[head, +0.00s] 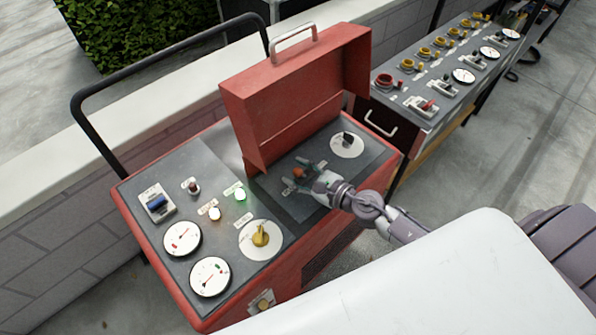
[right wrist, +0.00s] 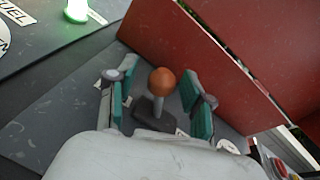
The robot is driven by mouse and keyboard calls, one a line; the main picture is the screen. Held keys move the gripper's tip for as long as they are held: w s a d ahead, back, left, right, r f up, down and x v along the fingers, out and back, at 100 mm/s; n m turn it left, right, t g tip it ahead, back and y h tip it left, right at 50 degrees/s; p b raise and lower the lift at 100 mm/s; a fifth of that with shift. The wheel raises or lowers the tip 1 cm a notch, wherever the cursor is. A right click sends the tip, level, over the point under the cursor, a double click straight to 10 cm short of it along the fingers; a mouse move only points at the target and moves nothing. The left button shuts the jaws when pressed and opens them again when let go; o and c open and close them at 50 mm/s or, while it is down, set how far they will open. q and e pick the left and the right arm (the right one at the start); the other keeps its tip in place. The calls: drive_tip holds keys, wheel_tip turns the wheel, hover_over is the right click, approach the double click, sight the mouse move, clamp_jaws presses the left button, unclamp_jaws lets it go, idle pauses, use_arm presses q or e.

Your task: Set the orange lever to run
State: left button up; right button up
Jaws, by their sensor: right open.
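The orange lever's ball knob (head: 299,172) stands over the dark panel inside the opened red box on the red cart. In the right wrist view the orange knob (right wrist: 162,81) sits on a grey stem rising from a dark base. My right gripper (head: 303,178) is open, its teal-padded fingers (right wrist: 160,98) on either side of the lever with a gap to each. It holds nothing. The labels by the lever are too small or covered to read. My left gripper is not in view.
The raised red lid (head: 300,95) stands behind the lever. A black rotary switch (head: 346,143) is to its right. A lit green lamp (head: 240,194), a yellow knob (head: 261,237) and gauges are on the left panel. A second console (head: 440,75) stands at right.

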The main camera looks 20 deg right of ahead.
drive_tip(key=shift+s, duration=0.1)
drive_tip(key=v, duration=1.2)
